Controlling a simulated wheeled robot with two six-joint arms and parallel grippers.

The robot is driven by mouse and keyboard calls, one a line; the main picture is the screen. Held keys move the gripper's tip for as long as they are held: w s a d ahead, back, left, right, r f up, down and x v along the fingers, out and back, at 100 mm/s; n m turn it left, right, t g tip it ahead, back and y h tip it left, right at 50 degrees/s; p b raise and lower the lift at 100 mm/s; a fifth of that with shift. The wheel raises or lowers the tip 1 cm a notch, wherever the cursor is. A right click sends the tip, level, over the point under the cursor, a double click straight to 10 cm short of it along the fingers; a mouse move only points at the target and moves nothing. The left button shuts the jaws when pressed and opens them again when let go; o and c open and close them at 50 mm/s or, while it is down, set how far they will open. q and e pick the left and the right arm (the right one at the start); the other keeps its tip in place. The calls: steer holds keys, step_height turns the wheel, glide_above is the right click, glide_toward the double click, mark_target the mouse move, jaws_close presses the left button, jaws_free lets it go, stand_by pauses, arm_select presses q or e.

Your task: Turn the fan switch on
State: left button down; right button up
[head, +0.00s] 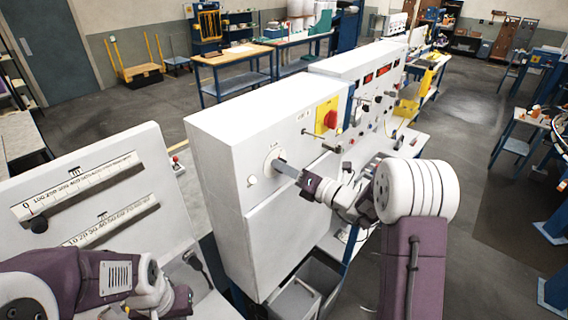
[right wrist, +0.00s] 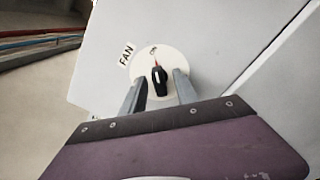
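The fan switch is a black knob (right wrist: 160,84) on a round white plate (right wrist: 176,62) beside a "FAN" label (right wrist: 126,55), in the right wrist view. A thin red mark runs from the knob toward the plate's top edge. In the head view the plate (head: 271,158) is on the white cabinet's front, partly hidden by my right gripper (head: 283,166). In the right wrist view the right gripper's two fingers (right wrist: 158,78) stand apart, one on each side of the knob, with visible gaps. My left gripper (head: 182,302) is low at the left; its fingers are not clear.
The white cabinet (head: 215,150) also carries a red switch on a yellow plate (head: 327,117) and a small round button (head: 252,181). A panel with two slider scales (head: 80,188) stands at the left. More control panels (head: 375,75) continue behind. Open floor lies to the right.

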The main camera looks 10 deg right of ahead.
steer(key=v, duration=0.7)
stand_by(0.3)
